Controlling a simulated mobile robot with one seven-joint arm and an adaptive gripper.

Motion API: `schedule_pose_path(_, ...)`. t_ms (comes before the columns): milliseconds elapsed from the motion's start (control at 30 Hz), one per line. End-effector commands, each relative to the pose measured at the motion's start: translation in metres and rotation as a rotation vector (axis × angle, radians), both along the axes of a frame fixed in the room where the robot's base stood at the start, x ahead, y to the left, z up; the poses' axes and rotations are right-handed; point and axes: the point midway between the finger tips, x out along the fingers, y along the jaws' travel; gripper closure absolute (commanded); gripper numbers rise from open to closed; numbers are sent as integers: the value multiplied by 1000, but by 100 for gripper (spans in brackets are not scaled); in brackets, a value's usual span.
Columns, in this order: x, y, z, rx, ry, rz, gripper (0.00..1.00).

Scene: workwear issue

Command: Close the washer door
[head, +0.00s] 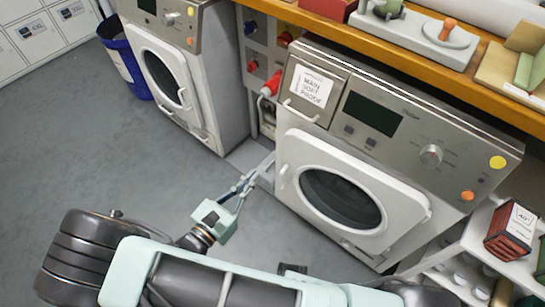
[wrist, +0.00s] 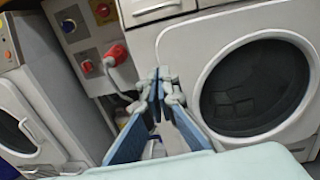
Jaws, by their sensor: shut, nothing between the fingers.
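The right washer (head: 440,190) is a white machine with a grey control panel and a label reading "MAIN" on its drawer. Its white door (head: 302,150) has a round dark window and looks flush or almost flush with the front; a small gap cannot be ruled out. The door also shows in the wrist view (wrist: 208,62). My gripper (head: 268,160) is shut and empty, just left of the door's left edge. In the wrist view my gripper (wrist: 158,75) is in front of the machine's left side; contact with the door cannot be told.
A second washer (head: 215,75) with its door seemingly shut stands at the left, beside a blue bin (head: 122,60). A wall panel with a red plug (head: 271,86) lies between the washers. A wooden counter (head: 330,32) runs above; a white shelf (head: 470,240) stands right. Grey floor is clear.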

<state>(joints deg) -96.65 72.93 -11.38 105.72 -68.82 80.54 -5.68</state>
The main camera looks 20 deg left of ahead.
Motion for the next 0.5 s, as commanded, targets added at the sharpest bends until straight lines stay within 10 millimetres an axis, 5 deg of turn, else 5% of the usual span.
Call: schedule_pose_path(500, 94, -32, -1, 3, -1, -8, 100)
